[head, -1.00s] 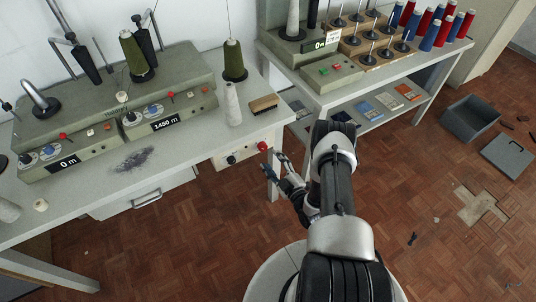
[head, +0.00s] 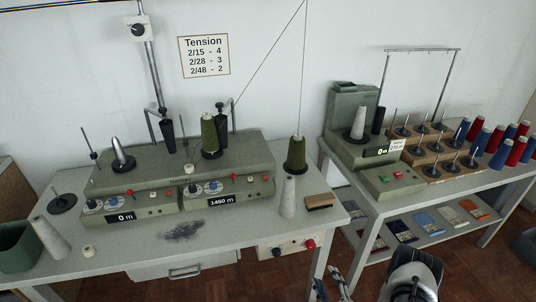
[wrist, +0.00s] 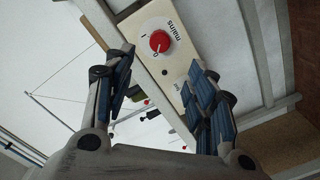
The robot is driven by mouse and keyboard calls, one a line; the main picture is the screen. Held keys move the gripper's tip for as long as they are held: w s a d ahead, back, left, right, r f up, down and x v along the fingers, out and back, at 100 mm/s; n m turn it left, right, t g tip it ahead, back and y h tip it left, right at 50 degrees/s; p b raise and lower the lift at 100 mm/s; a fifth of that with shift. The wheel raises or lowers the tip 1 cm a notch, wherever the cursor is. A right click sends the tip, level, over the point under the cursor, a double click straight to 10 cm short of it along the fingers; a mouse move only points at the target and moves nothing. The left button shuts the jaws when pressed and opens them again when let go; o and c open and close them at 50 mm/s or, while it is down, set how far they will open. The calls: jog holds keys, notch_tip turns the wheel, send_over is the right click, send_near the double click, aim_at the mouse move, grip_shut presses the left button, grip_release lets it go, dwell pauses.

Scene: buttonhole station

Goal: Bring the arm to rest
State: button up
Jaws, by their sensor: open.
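My gripper (head: 332,287) shows at the bottom of the head view, in front of the sewing table's right end and partly cut off by the frame edge. In the wrist view my gripper (wrist: 165,90) is open, its blue-padded fingers spread apart with nothing between them. Beyond the fingers is a red mains knob (wrist: 160,41) on a pale switch panel (wrist: 172,60), apart from the fingertips. The same red knob (head: 310,244) shows in the head view under the table's front edge.
The winding table (head: 130,255) carries a grey-green winder (head: 150,178), cones and a brush (head: 320,201). To its right a second table (head: 400,194) holds another winder, a spool rack and, on its shelf, flat coloured packets. Wooden floor shows between and below.

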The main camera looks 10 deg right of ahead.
jog(key=w+d+r+g, duration=0.1)
jog(key=w+r, duration=0.2)
jog(key=w, duration=0.1)
jog(key=w+d+r+g, duration=0.1)
jog(key=w+r, duration=0.2)
jog(key=r, duration=0.1)
jog(key=w+d+r+g, duration=0.1)
jog(key=w+r+g, duration=0.1)
jog(key=w+r, duration=0.2)
jog(key=shift+w+n, duration=0.35)
jog(key=shift+n, duration=0.05)
jog(key=s+a+r+m+g+h, duration=0.1)
jog(key=s+a+r+m+g, duration=0.15)
jog(key=r, duration=0.85)
jog(key=s+a+r+m+g+h, duration=0.2)
jog(key=a+r, duration=0.1)
jog(key=r, duration=0.9)
jog(key=s+a+r+m+g, duration=0.1)
jog(key=s+a+r+m, duration=0.1)
jog(key=s, duration=0.7)
jog(key=s+a+r+m+g+y, duration=0.1)
jog(key=s+a+r+m+g, duration=0.1)
jog(key=s+a, duration=0.5)
jog(key=s+a+r+m+g+y, duration=0.1)
jog(key=s+a+r, duration=0.3)
jog(key=s, duration=0.8)
jog(key=shift+s+a+r+m+g, duration=0.25)
jog(key=shift+a+r+m+g, duration=0.15)
jog(key=shift+a, duration=0.35)
